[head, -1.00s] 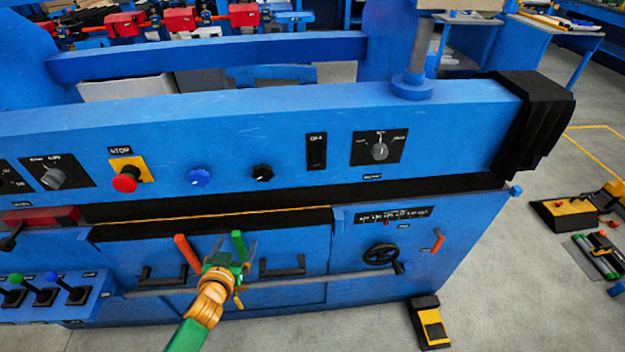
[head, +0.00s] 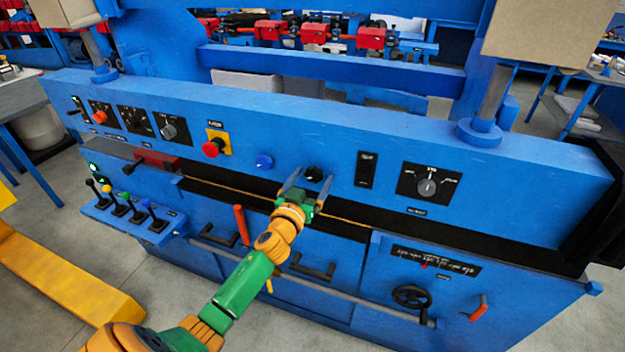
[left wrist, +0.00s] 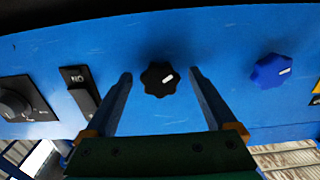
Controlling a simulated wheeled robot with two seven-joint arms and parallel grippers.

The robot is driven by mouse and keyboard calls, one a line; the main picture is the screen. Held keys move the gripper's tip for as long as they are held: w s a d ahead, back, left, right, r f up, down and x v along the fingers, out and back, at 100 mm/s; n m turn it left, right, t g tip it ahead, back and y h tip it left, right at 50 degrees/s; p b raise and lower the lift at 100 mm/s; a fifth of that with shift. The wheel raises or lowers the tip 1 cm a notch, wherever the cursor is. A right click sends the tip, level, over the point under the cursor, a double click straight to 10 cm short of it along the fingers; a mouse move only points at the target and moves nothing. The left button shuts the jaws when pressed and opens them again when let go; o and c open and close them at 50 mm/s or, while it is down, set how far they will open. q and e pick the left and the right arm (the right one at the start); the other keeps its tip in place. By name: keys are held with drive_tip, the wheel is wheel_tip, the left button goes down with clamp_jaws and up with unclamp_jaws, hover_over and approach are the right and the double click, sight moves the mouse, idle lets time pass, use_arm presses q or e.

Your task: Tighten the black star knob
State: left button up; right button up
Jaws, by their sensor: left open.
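The black star knob (head: 314,173) sits on the blue front panel between the blue star knob (head: 264,161) and a black rocker switch. In the left wrist view the fingers (left wrist: 160,75) stand apart from the knob with a gap on both sides. My right gripper is not in view.
The blue star knob also shows in the left wrist view (left wrist: 272,71). A red stop button (head: 212,148) on a yellow plate is further left. The rocker switch (head: 366,170) and a selector dial (head: 428,187) are to the right. A dark slot runs below the panel.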

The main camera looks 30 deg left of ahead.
use_arm(q)
drive_tip(key=shift+d+r, duration=0.1)
drive_tip(key=c, duration=1.3)
drive_tip(key=shift+c, duration=0.2)
